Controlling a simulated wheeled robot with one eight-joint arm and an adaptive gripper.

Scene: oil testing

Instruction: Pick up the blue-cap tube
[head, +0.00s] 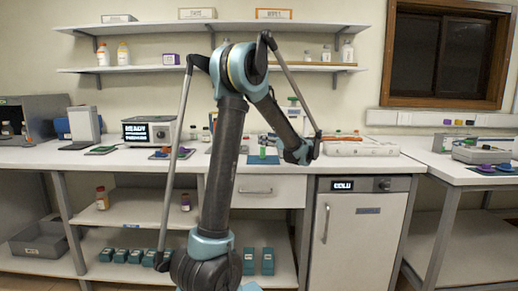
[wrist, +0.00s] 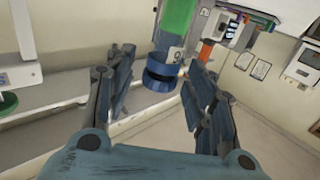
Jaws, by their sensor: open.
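In the wrist view the blue-cap tube (wrist: 162,72) shows its dark blue cap end towards my gripper, with a white label marked 9 and a bright green part (wrist: 177,18) beyond it. My gripper (wrist: 160,75) is open, with one dark finger on each side of the tube; gaps show on both sides of the cap. In the head view my gripper (head: 272,141) is at the middle of the bench, beside a small green item (head: 262,153) above a blue mat. The blue cap is too small to make out in the head view.
A white tray-like box (head: 360,148) lies on the bench right of my gripper. The READY device (head: 149,131) stands to the left. Wall shelves (head: 212,68) hang behind my arm. In the wrist view, an orange-and-white item (wrist: 205,50) is beyond the right finger.

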